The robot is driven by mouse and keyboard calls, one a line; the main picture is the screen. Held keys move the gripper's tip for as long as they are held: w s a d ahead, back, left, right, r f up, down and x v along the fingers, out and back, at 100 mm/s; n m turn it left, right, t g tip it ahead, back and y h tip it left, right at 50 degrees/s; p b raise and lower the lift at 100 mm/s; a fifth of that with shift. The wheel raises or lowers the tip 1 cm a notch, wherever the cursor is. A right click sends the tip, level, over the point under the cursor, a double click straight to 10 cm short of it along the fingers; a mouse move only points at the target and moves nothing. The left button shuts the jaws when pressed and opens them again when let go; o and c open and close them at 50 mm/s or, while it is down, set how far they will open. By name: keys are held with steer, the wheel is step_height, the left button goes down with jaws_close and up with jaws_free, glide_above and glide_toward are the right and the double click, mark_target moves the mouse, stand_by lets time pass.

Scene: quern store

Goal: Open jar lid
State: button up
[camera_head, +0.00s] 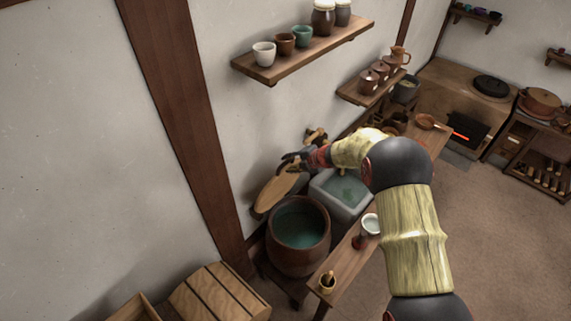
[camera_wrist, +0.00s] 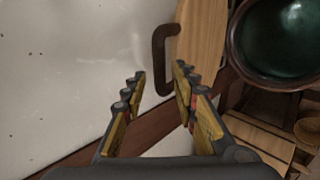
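The large brown jar (camera_head: 298,258) stands uncovered on the low bench, with dark green liquid inside; its rim and mouth also show in the wrist view (camera_wrist: 285,40). A round wooden lid (camera_head: 274,190) is tilted steeply beside the jar, near the wall. In the wrist view the lid (camera_wrist: 204,35) has a dark curved handle (camera_wrist: 158,58) on its wall-facing side. My gripper (camera_head: 288,163) is above the lid. In the wrist view my gripper (camera_wrist: 160,74) has its fingers spread, with the handle at the gap between the tips. I cannot tell whether they touch it or what supports the lid.
A grey basin (camera_head: 342,192) of green liquid stands right behind the jar. A white cup (camera_head: 371,223) and a small pot (camera_head: 327,283) stand on the bench plank. A wall shelf (camera_head: 300,54) with cups hangs above. Wooden crates (camera_head: 220,295) are at lower left.

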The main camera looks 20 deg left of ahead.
steer(key=v, duration=0.8)
steer(key=shift+r, duration=0.1)
